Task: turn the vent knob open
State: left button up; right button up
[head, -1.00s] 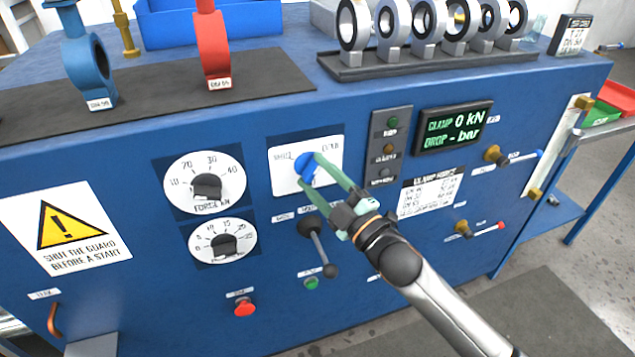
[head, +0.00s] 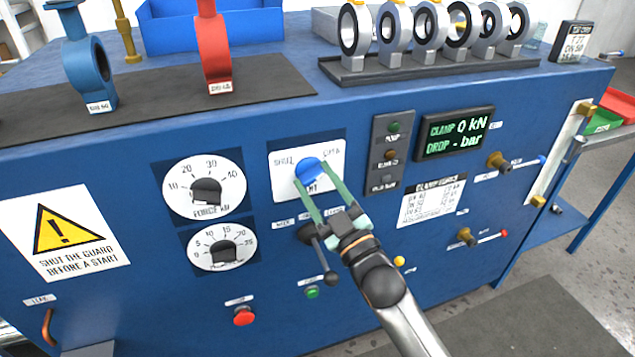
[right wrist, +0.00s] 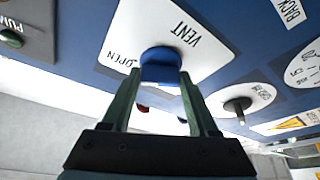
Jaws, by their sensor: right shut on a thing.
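The vent knob (head: 309,168) is a blue knob on a white plate (head: 284,181) on the blue cabinet's front. The plate's right label reads OPEN. My right gripper (head: 311,176) has its two long green fingers on either side of the knob, shut on it, with the arm coming from below right. In the right wrist view, the blue knob (right wrist: 160,66) sits between the fingertips, and the words VENT and OPEN show on the plate (right wrist: 205,45). The fingers hide part of the knob's sides. My left gripper is not in view.
A black lever (head: 322,258) hangs just below and left of my right gripper's body. Two dials (head: 205,188) are at the left. A display (head: 455,133) and push buttons (head: 392,127) are at the right. Valve rings (head: 425,30) stand on top.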

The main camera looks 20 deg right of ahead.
jog(key=o, duration=1.4)
jog(key=v, duration=1.2)
jog(key=shift+s, duration=0.25)
